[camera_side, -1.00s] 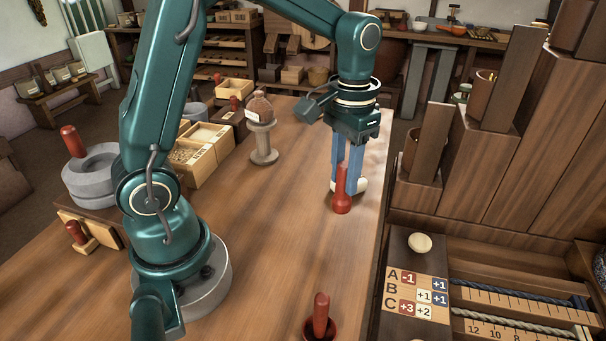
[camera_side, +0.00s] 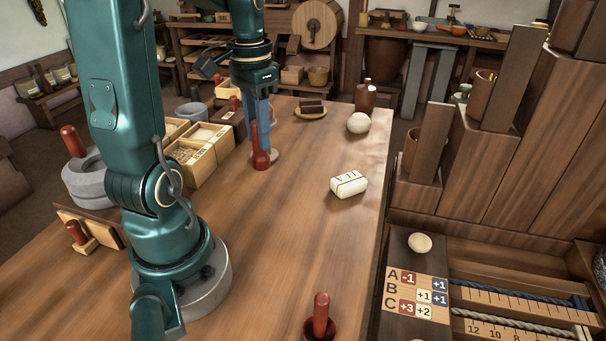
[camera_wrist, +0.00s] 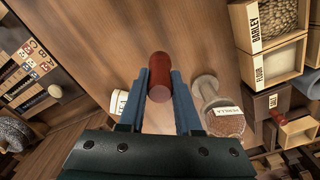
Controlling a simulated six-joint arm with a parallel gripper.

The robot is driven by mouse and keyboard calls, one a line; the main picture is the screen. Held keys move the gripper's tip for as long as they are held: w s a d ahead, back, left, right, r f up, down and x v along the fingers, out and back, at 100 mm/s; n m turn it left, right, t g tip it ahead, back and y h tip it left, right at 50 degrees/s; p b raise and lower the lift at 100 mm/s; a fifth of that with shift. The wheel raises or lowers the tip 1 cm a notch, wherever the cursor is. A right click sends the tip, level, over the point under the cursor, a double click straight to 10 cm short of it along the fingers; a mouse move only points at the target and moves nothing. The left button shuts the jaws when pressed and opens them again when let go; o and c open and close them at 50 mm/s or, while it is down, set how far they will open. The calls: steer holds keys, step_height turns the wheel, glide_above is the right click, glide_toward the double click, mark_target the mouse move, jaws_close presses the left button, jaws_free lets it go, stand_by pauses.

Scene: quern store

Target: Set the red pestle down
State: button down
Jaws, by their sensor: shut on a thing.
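My gripper (camera_side: 263,112) is shut on the red pestle (camera_side: 260,152) and holds it upright, with the thick end down. In the wrist view, the pestle (camera_wrist: 159,77) sits between the two blue fingers of my gripper (camera_wrist: 160,86). It is over the wooden table (camera_side: 240,230), close to the open box trays. I cannot tell whether its lower end touches the table. In the wrist view, a labelled jar on a round stand (camera_wrist: 221,115) is just right of the fingers; in the side view my gripper hides most of it.
Barley and flour trays (camera_side: 198,147) stand to the left. A white bundle (camera_side: 349,184), a pale round thing (camera_side: 358,122), a brown bottle (camera_side: 365,97) and a plate with dark blocks (camera_side: 311,113) are to the right. Another red pestle (camera_side: 321,312) stands in front. The table's middle is clear.

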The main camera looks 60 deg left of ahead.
steer(key=shift+s+a+n, duration=0.3)
steer(key=shift+s+a, duration=0.1)
steer(key=shift+s, duration=0.1)
steer(key=shift+s+a+f, duration=0.1)
steer(key=shift+a+f, duration=0.05)
steer(key=shift+f, duration=1.85)
steer(key=shift+s+a+f, duration=0.1)
steer(key=shift+f, duration=1.9)
steer(key=shift+f, duration=0.1)
steer(key=c, duration=0.6)
jaws_free()
